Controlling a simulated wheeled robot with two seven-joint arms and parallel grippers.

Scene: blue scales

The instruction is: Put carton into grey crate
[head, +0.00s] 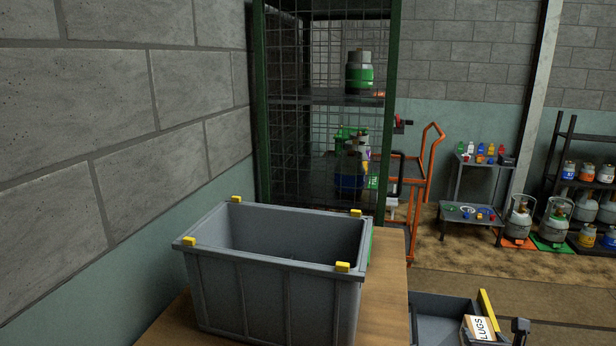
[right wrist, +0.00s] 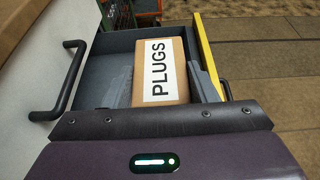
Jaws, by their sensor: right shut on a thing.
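The carton (head: 478,329) is a brown box with a white label, at the bottom right of the head view. In the right wrist view the carton (right wrist: 161,72) shows its label reading PLUGS. My right gripper (head: 499,335) is mostly cut off by the lower edge of the head view. It is shut on the carton, with grey finger parts beside it in the right wrist view. The carton is in or just above a dark grey tray (right wrist: 105,75); I cannot tell whether it touches the bottom. The grey crate (head: 270,295) stands at left on a wooden table. My left gripper is out of view.
The crate has yellow corner pieces and a raised rim. The wooden tabletop (head: 385,290) shows to its right. The tray has a yellow edge (right wrist: 207,60). A dark handle (right wrist: 70,85) is at left in the wrist view. A mesh rack (head: 325,98) stands behind the crate.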

